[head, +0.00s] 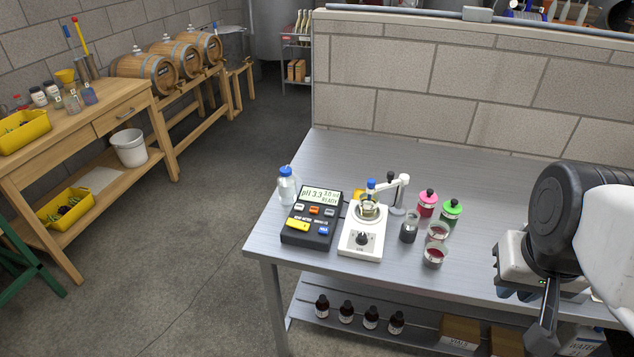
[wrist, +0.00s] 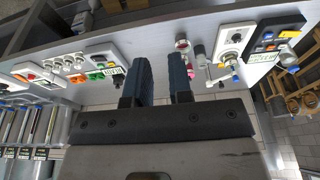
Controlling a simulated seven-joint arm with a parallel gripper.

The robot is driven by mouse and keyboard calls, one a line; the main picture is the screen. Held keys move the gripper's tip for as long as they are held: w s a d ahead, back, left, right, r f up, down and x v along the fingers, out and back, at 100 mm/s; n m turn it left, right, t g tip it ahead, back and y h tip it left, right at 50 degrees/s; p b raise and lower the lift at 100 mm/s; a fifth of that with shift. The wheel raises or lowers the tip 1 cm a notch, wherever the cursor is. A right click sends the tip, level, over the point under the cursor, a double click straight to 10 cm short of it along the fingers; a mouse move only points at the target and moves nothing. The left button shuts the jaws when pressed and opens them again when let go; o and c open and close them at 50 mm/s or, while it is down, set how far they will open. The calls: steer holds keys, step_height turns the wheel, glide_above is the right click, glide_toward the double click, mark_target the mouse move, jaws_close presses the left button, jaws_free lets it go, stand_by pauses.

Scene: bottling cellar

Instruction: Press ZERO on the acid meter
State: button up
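The acid meter (head: 312,216) is a dark box at the left front of the steel bench in the head view. Its pale green display seems to start with "pH 3.3". Below are white, orange and grey buttons, a wide yellow button (head: 298,224) and a blue button (head: 323,230). Their labels are too small to read surely. The meter also shows in the wrist view (wrist: 268,36), at the upper right. My gripper (wrist: 161,62) points its two dark fingers at the bench, apart, with nothing between them. It is well away from the meter; its fingertips are not clear in the head view.
A white stirrer (head: 361,240) with an electrode arm stands right of the meter. A clear bottle (head: 287,186) stands at its back left. Jars and small glasses (head: 434,256) stand between the stirrer and my arm. The bench behind them is bare up to the block wall.

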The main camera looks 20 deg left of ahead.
jaws_close()
stand_by(1.4)
